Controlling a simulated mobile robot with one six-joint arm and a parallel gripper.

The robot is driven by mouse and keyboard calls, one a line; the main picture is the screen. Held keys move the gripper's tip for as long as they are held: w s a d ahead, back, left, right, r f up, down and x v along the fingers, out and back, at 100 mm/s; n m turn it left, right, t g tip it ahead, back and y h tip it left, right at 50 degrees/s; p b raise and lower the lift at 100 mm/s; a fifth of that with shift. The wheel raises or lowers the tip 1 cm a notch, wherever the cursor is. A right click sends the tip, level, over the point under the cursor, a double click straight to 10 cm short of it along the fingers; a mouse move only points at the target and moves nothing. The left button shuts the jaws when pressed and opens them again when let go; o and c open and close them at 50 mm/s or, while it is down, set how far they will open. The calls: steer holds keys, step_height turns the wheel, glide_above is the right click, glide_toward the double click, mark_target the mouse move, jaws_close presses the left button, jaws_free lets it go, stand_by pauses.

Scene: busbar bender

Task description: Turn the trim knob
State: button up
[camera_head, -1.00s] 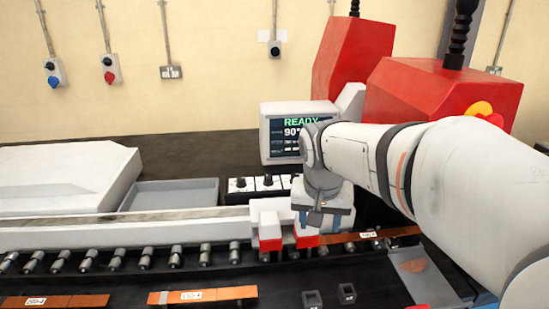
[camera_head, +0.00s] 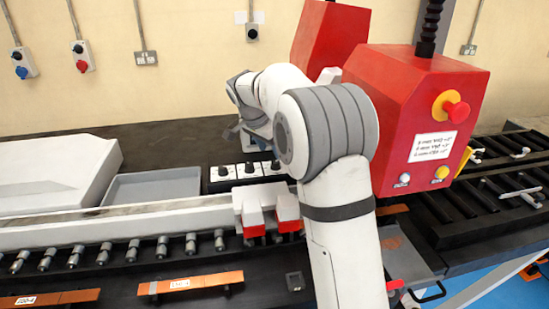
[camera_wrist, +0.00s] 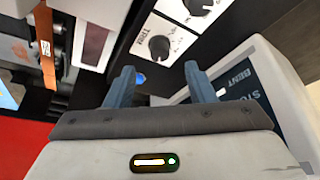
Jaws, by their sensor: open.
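The trim knob (camera_wrist: 159,47) is a black dial with a white pointer mark on a white plate lettered "TRIM", in the wrist view. It lies just beyond my open fingers (camera_wrist: 158,74), apart from them and roughly in line with the gap between them. Nothing is between the fingers. A second black dial (camera_wrist: 200,5) on its own white plate is cut by the top edge. In the head view the row of dials (camera_head: 249,169) stands behind the white rail. My gripper (camera_head: 238,131) is above and behind the row, partly hidden by my arm.
A display (camera_wrist: 240,88) stands close to the right finger in the wrist view. A red machine housing (camera_head: 415,120) with an emergency stop is at right. A grey tray (camera_head: 152,187) lies left of the dials.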

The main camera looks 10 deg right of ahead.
steer(key=x, duration=0.5)
steer(key=shift+w+d+f+p, duration=0.1)
steer(key=shift+f+p, duration=0.2)
steer(key=shift+p, duration=0.1)
steer(key=shift+c, duration=0.4)
steer(key=c, duration=0.9)
steer(key=shift+f+n+b, duration=0.2)
steer(key=shift+n+b, duration=0.4)
steer(key=shift+b, duration=0.25)
steer(key=shift+n+t+y+b, duration=0.3)
steer(key=shift+n+t+b, duration=0.1)
steer(key=n+y+b, duration=0.1)
steer(key=n, duration=0.2)
steer(key=shift+r, duration=0.2)
steer(key=shift+t, duration=0.3)
steer(key=o, duration=1)
